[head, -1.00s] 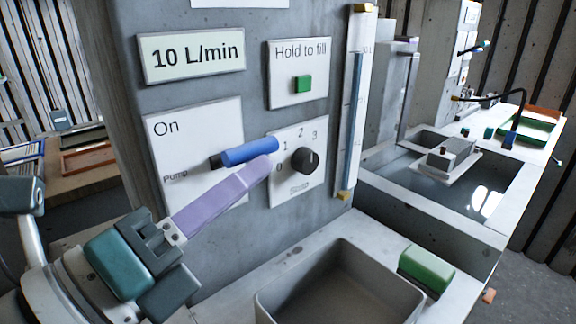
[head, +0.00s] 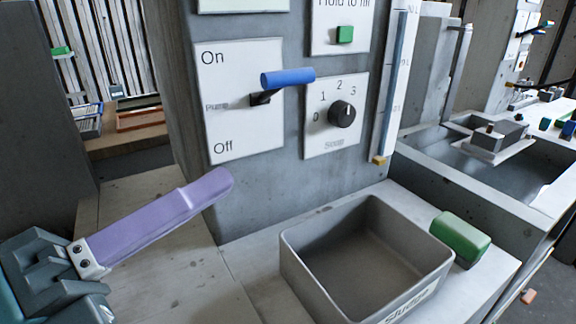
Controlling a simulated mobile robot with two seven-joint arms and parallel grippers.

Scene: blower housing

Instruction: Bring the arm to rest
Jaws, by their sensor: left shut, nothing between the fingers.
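My left gripper (head: 222,182) comes in from the lower left in the head view. Its purple fingers are shut with nothing between them. It is in front of and below the pump panel (head: 222,125), clear of it. The pump lever (head: 287,77) has a blue handle, sits between the On and Off labels and points out to the right. The gripper does not appear to touch the lever. My right gripper is not in view.
A dial (head: 342,114) and a green button (head: 345,34) are on the panel right of the lever. A grey bin (head: 300,262) labelled Sludge stands on the counter below, with a green block (head: 460,238) beside it. A sink (head: 470,165) is at the right. Bare counter lies under the left gripper.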

